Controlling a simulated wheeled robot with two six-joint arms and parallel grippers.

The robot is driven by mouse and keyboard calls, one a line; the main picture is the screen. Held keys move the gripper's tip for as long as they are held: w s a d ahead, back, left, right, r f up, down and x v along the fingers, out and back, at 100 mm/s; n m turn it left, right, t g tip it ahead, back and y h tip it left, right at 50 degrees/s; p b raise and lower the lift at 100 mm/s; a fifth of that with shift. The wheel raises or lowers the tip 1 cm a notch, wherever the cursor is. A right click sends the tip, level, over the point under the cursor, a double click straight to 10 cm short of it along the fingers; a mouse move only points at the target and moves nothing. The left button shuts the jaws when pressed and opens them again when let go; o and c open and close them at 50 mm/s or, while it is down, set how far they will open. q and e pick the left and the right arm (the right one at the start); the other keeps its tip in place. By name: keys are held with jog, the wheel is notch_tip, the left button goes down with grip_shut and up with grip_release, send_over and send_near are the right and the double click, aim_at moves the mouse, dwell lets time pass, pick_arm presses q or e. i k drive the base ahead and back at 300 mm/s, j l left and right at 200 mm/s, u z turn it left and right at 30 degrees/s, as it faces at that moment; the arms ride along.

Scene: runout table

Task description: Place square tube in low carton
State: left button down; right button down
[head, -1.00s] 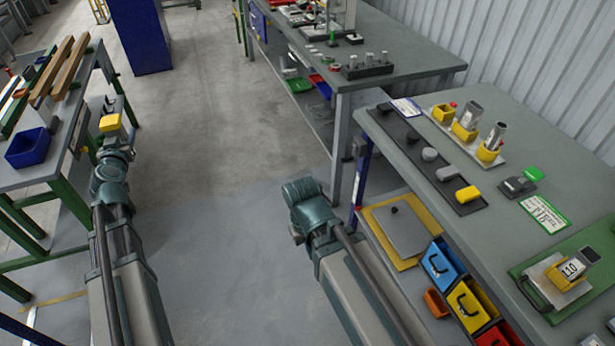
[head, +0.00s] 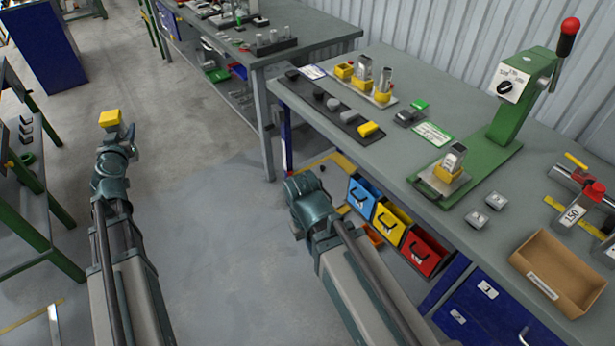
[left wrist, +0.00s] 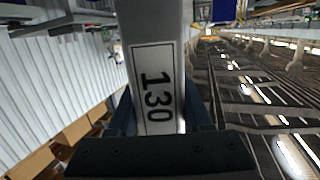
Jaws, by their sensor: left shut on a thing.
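My left gripper (head: 118,142) is shut on a grey square tube. In the left wrist view the tube (left wrist: 155,85) stands between the jaws and bears a white label reading 130. A yellow piece (head: 110,118) shows at the gripper's end in the head view, probably a cap on the held tube. The low carton (head: 535,248), brown, open and apparently empty, stands on the grey bench at the lower right, far from this gripper. My right arm (head: 310,200) shows in the middle, but its jaws are not visible.
On the grey bench (head: 440,95) stand a green lever press (head: 515,110) with a tube in a yellow holder, two small square pieces (head: 487,210) and a red-topped tool (head: 590,195) near the carton. Coloured bins (head: 390,222) hang below its edge. Open floor lies between the benches.

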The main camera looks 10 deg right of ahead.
aim_at(552, 274)
jog(key=k+l+z, duration=0.1)
jog(key=z, duration=0.35)
jog(key=k+l+z, duration=0.2)
jog(key=z, duration=0.3)
jog(key=k+l+z, duration=0.1)
jog(key=z, duration=0.35)
jog(key=k+l+z, duration=0.1)
jog(key=l+z, duration=0.6)
jog(key=k+l+z, duration=0.1)
jog(key=l+z, duration=0.25)
